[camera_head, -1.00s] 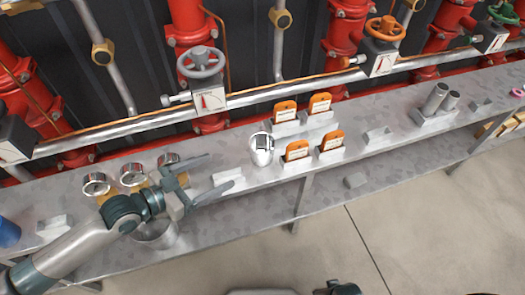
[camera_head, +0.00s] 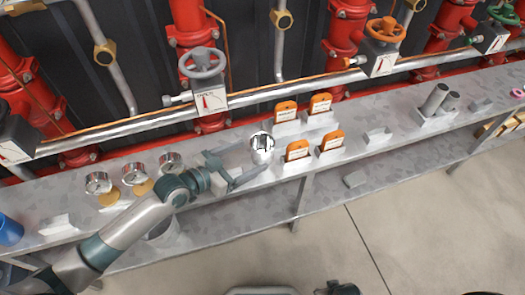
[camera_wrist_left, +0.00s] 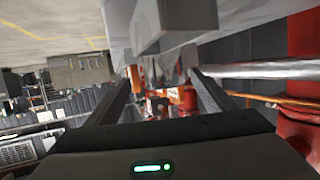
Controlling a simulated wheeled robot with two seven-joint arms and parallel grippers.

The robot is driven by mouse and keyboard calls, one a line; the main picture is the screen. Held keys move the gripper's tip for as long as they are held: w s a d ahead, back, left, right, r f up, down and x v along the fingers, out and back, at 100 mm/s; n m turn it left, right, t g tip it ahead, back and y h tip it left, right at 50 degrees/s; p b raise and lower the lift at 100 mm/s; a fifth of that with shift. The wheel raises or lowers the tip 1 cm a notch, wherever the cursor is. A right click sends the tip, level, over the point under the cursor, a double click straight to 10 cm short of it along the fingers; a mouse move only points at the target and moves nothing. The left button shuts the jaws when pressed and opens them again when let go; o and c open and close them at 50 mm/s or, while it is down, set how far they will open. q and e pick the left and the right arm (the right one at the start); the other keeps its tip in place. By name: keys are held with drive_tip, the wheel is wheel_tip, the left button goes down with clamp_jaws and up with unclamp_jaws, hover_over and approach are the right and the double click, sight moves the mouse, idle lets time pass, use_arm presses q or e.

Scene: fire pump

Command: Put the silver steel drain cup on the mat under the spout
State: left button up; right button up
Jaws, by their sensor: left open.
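The silver steel drain cup (camera_head: 262,147) is a small, shiny, mirror-like piece standing on the upper grey shelf in the head view. My left gripper (camera_head: 252,161) is open, with its fingers pointing right at the cup. The fingertips are close to the cup's left and lower front; I cannot tell whether they touch it. In the left wrist view, my left gripper (camera_wrist_left: 160,92) has its fingers apart with a blur of reflections and orange shapes between them, where I cannot pick out the cup surely. I cannot make out the mat.
Orange tags (camera_head: 297,150) in holders stand just right of the cup. Gauges (camera_head: 134,174) stand left of my gripper. A steel container (camera_head: 160,232) is partly hidden behind my arm. Pipes with a grey valve wheel (camera_head: 201,63) and an orange one (camera_head: 385,29) run behind the shelf.

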sight(253, 153)
use_arm(q)
drive_tip(key=shift+w+d+f, duration=0.2)
drive_tip(key=shift+w+d, duration=0.1)
drive_tip(key=shift+w, duration=0.2)
drive_tip(key=x, duration=0.3)
drive_tip(key=shift+w+d+f, duration=0.1)
drive_tip(key=shift+w+f, duration=0.15)
drive_tip(key=shift+w, duration=0.1)
drive_tip(key=shift+d, duration=0.1)
use_arm(e)
drive_tip(key=shift+f, duration=0.3)
drive_tip(key=shift+w+r, duration=0.1)
drive_tip(key=shift+w, duration=0.1)
